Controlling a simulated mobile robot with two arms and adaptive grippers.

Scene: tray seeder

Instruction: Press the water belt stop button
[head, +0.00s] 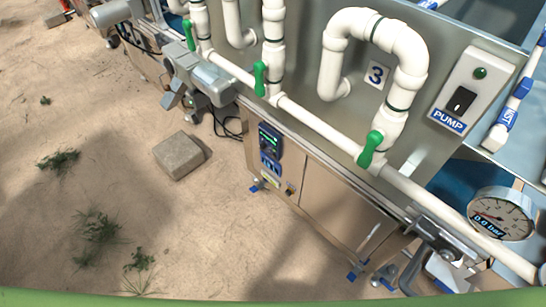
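A small dark blue control box (269,143) with a lit display is on the front of the steel machine in the middle of the view. Blue keys or labels (270,164) sit just under its display. A small plate (268,181) and a small knob (289,190) are on the panel below it. The writing there is too small to read, so I cannot tell which part is the water belt stop button. Neither of my grippers shows in the head view.
White pipes with green valve handles (371,149) run across the machine above the panel. A PUMP switch box (463,92) and a pressure gauge (501,214) are at the right. A concrete block (179,155) lies on open sandy ground at the left.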

